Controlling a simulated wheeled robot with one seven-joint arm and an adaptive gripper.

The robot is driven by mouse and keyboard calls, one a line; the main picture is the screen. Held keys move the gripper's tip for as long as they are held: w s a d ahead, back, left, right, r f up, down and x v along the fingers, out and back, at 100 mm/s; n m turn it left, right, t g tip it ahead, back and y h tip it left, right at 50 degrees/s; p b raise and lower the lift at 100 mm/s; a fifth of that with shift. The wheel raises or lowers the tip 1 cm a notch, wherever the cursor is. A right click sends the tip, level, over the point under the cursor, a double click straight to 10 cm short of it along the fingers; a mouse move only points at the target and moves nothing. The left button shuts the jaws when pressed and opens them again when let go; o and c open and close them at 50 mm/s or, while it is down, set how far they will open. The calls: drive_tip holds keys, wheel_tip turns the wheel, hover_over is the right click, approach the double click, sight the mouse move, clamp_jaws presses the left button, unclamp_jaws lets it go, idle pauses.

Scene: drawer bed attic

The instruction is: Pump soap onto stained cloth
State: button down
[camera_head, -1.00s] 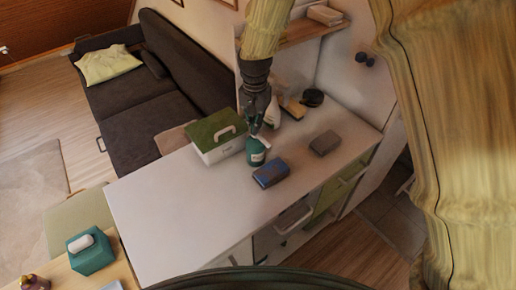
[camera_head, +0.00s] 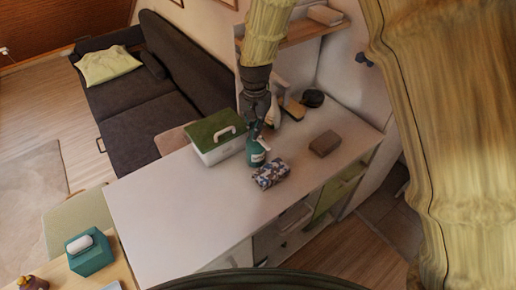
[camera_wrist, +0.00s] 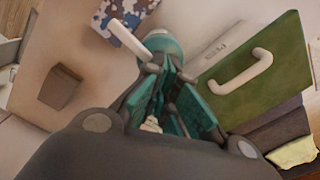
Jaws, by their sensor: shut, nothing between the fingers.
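A teal soap bottle (camera_head: 255,158) with a white pump nozzle stands upright on the white counter (camera_head: 170,210). It also shows beyond my fingers in the wrist view (camera_wrist: 168,45). My gripper (camera_head: 259,133) points down at the pump top, shut and empty. Its fingertips (camera_wrist: 170,72) overlap the bottle in the wrist view; I cannot tell whether they touch the pump. A folded cloth (camera_head: 271,174), blue with white blotches, lies just right of the bottle. The cloth is partly cut off at the top of the wrist view (camera_wrist: 122,32).
A white box with a green lid and white handle (camera_head: 214,138) stands close left of the bottle. A brown block (camera_head: 324,144) lies to the right. A brush and black round item (camera_head: 312,98) are behind. The counter's front left is clear.

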drive_tip(key=shift+r, duration=0.15)
drive_tip(key=shift+r+p, duration=1.35)
drive_tip(key=shift+r, duration=0.15)
drive_tip(key=shift+f+b, duration=0.55)
drive_tip(key=shift+f, duration=1.1)
drive_tip(key=shift+r, duration=0.15)
drive_tip(key=shift+r+p, duration=1.3)
drive_tip(key=shift+r, duration=0.2)
wheel_tip(320, 180, up, 6)
drive_tip(key=p, duration=0.4)
